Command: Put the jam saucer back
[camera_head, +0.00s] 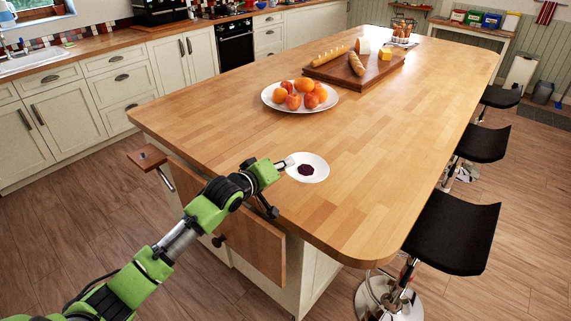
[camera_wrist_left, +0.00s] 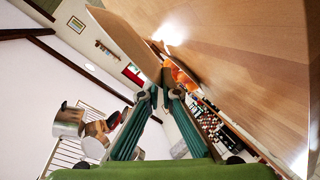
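The jam saucer (camera_head: 318,172) is a small white round dish with a dark red-purple blob of jam (camera_head: 306,170) in its middle. In the head view it shows over the near end of the wooden island top, level; whether it touches the wood I cannot tell. My left gripper (camera_head: 288,162) reaches in from the left, its tips at the saucer's left rim. My right gripper is not in view.
A white plate of oranges and red fruit (camera_head: 268,97) stands farther back on the island top (camera_head: 390,130). Behind it is a board (camera_head: 338,72) with bread and cheese. A wooden panel (camera_head: 255,240) hangs at the island's near end. Black stools (camera_head: 455,232) line the right side.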

